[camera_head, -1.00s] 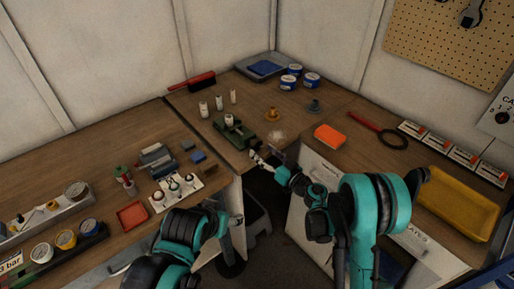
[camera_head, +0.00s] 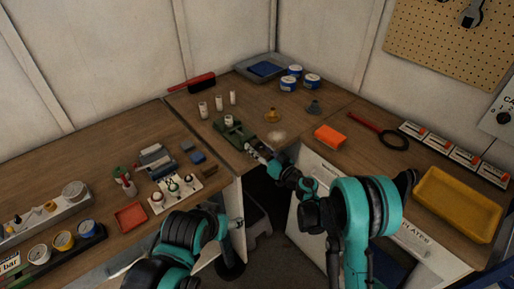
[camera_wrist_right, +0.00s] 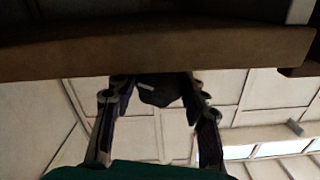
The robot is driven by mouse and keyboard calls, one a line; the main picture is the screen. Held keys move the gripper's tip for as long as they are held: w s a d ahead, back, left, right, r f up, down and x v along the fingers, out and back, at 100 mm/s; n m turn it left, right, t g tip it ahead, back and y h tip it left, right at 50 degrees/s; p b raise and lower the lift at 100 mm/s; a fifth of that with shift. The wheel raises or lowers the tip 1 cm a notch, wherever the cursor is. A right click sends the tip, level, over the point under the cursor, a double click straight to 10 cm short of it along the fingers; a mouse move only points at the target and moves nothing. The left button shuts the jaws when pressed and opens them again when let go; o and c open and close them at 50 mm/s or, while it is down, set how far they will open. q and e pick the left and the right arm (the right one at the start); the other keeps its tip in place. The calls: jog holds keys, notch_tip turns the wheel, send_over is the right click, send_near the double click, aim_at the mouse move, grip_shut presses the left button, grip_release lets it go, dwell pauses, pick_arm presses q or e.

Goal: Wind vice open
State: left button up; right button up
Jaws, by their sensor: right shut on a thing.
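The green vice (camera_head: 233,133) stands at the front edge of the corner bench, with a white cylinder at its top. My right gripper (camera_head: 256,152) is at the vice's front end, by the bench edge. In the right wrist view its two fingers close from both sides on a dark part, the vice handle (camera_wrist_right: 160,92), below the bench edge. The handle's full shape is hidden. My left gripper (camera_head: 237,222) is small and dark in front of the left bench, away from the vice; its jaws are unclear.
White cylinders (camera_head: 203,109) stand behind the vice. A yellow-orange part (camera_head: 271,116) and an orange block (camera_head: 329,136) lie to its right. The wooden bench edge (camera_wrist_right: 160,55) spans the wrist view just above the fingers. A gap separates the left and right bench fronts.

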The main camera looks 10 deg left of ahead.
jog(key=shift+n, duration=0.3)
jog(key=shift+f+n+b, duration=0.1)
jog(key=shift+n+b, duration=0.55)
jog(key=shift+n, duration=0.55)
jog(key=shift+w+n+b, duration=0.1)
jog(key=shift+n+b, duration=0.45)
jog(key=shift+n, duration=1.45)
jog(key=o, duration=1.2)
jog(key=shift+c, duration=0.2)
jog(key=v, duration=1.2)
